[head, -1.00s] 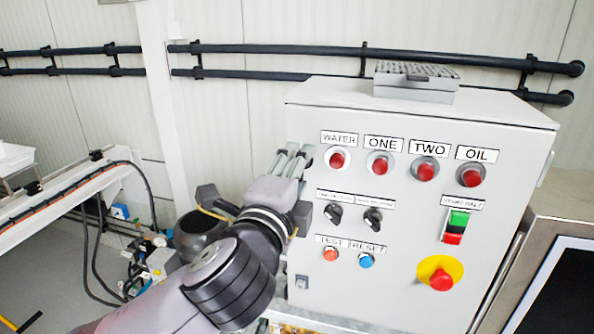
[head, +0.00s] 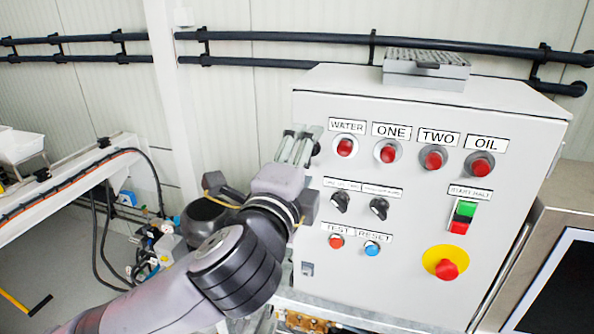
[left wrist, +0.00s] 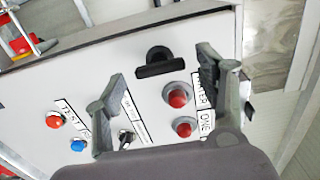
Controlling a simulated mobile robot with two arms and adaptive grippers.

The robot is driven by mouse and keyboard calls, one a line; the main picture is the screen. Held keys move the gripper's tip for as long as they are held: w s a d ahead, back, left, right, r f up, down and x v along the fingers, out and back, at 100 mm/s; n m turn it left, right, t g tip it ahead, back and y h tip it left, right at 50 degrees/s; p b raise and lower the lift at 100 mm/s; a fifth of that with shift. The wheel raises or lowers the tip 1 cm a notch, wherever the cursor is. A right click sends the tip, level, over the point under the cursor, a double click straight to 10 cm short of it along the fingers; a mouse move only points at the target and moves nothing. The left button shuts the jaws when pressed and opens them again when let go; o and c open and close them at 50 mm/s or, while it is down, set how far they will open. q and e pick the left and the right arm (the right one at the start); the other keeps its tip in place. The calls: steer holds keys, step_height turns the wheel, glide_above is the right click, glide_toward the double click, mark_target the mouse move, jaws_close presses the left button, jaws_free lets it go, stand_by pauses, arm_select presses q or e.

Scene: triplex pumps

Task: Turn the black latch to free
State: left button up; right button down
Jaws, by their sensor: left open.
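The black latch (left wrist: 155,66) shows in the left wrist view as a dark bar with a rounded part behind it, on the light grey control cabinet (left wrist: 105,70). My left gripper (left wrist: 165,88) is open, its two fingers spread on either side of the latch's place in the picture. No finger visibly touches the latch. In the head view my left gripper (head: 300,146) is at the cabinet's left edge, left of the WATER button, and covers most or all of the latch there. My right gripper is not in view.
The cabinet front carries red buttons (head: 388,152), two black knobs (head: 379,208), TEST and RESET buttons and a yellow-ringed emergency stop (head: 445,262). A grey box (head: 427,70) sits on top. Black pipes run along the wall. A metal-framed screen stands at the right.

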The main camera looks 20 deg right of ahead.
arm_select(q)
steer(key=v, duration=1.1)
steer(key=shift+s+a, duration=0.25)
